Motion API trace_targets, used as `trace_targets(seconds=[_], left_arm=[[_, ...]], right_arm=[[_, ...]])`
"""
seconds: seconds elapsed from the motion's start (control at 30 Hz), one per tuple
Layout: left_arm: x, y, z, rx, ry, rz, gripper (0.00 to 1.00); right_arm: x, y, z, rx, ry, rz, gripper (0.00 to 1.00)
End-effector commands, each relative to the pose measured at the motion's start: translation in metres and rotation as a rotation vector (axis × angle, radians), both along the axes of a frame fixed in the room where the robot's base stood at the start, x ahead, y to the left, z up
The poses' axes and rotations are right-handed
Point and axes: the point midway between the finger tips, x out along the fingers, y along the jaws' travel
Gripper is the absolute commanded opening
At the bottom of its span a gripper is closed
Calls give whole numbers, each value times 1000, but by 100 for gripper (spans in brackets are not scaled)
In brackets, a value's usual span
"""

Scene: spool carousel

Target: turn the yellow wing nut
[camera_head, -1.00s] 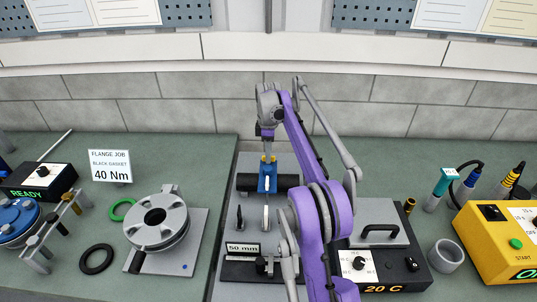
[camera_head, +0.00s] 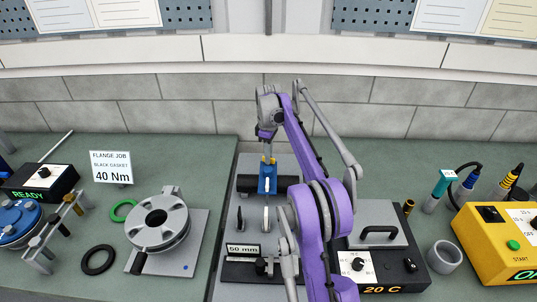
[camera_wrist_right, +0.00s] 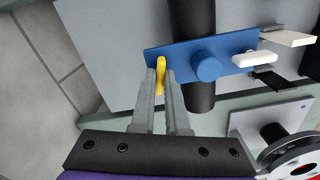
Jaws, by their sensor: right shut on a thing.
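The yellow wing nut (camera_wrist_right: 161,76) stands at the end of a blue clamp plate (camera_wrist_right: 220,58) in the right wrist view. My right gripper (camera_wrist_right: 160,82) is shut on the wing nut, one finger on each side. In the head view, the right gripper (camera_head: 268,152) points down over the wing nut (camera_head: 268,161), which shows only as a small yellow patch at the top of the blue clamp (camera_head: 267,182). The clamp lies across a black pipe (camera_head: 288,184). My left gripper is not in view.
A 50 mm sign (camera_head: 243,249) stands in front of the clamp. A grey flange (camera_head: 158,224) is to the left. A box reading 20 C (camera_head: 385,268) and a yellow box (camera_head: 495,245) are to the right. A brick wall (camera_head: 150,103) is behind.

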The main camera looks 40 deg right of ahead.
Motion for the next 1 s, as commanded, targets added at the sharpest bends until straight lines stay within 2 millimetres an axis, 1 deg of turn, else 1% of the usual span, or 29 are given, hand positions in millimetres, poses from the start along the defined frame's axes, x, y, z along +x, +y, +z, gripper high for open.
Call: trace_targets(seconds=[0.1, 0.4, 1.0], left_arm=[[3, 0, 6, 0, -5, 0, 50], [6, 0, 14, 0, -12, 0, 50], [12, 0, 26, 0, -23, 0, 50]], right_arm=[[0, 0, 1, 1, 1, -109, 0], [0, 0, 1, 1, 0, -395, 0], [0, 0, 0, 0, 2, -961, 0]])
